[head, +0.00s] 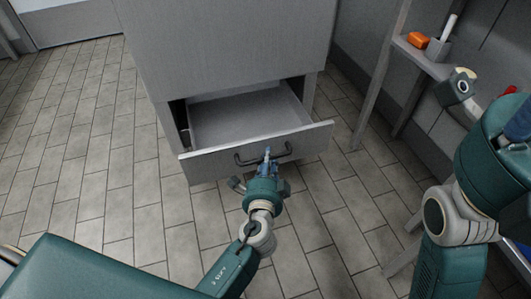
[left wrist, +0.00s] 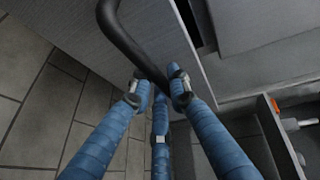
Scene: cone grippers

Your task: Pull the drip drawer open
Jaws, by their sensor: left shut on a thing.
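The drip drawer (head: 309,143) is a grey drawer low in the grey cabinet (head: 225,45). It stands well out from the cabinet, and its inside looks empty. Its dark bar handle (head: 243,160) is on the front face and also shows in the left wrist view (left wrist: 126,42). My left gripper (head: 267,156) is at the middle of the handle, its blue fingers shut on the bar. In the left wrist view the fingers (left wrist: 160,88) close around the bar's lower part.
A shelf (head: 421,60) at the right holds an orange item (head: 418,40) and a grey cup (head: 438,48) with a white stick in it. The shelf's upright post stands right of the cabinet. The tiled floor (head: 90,130) is clear left of the drawer.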

